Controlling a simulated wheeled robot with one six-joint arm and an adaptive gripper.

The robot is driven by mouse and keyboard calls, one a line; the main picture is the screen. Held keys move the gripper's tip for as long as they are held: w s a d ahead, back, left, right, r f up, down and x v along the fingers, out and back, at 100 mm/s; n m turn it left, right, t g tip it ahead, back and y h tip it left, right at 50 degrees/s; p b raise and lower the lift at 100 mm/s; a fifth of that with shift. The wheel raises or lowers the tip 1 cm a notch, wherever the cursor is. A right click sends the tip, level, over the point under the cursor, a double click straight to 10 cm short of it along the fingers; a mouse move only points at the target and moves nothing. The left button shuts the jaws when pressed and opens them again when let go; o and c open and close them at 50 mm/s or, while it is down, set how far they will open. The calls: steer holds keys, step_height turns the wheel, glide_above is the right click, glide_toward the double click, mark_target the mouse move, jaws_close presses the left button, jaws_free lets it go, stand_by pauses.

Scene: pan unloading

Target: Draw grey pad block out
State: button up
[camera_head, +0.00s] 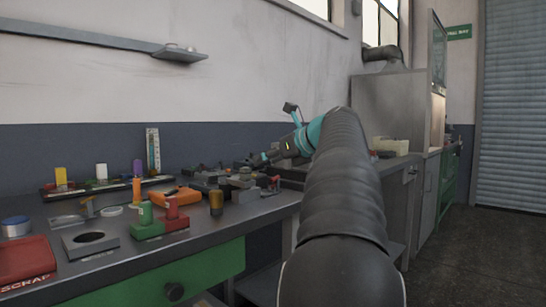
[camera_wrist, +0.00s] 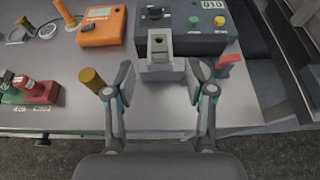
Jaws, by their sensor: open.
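In the wrist view a light grey block (camera_wrist: 160,47) with a dark square recess on top juts from the front of a dark box (camera_wrist: 185,20). It looks like the grey pad block; its far end meets the box. My gripper (camera_wrist: 161,80) is open and empty, with one finger on each side of the block's near end and a gap to both. I cannot tell its height above the block. In the head view my gripper (camera_head: 262,158) hangs over the far end of the bench, small and partly lost among dark parts.
A red-topped piece (camera_wrist: 229,63) stands close beside the right finger, and an amber cylinder (camera_wrist: 93,79) close beside the left one. An orange meter (camera_wrist: 102,27) lies to the left. The bench's near edge (camera_wrist: 60,130) runs below the fingers.

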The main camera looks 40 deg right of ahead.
mark_target(246, 168)
steer(key=x, duration=1)
steer(key=shift+s+r, duration=0.1)
steer(key=c, duration=1)
jaws_close()
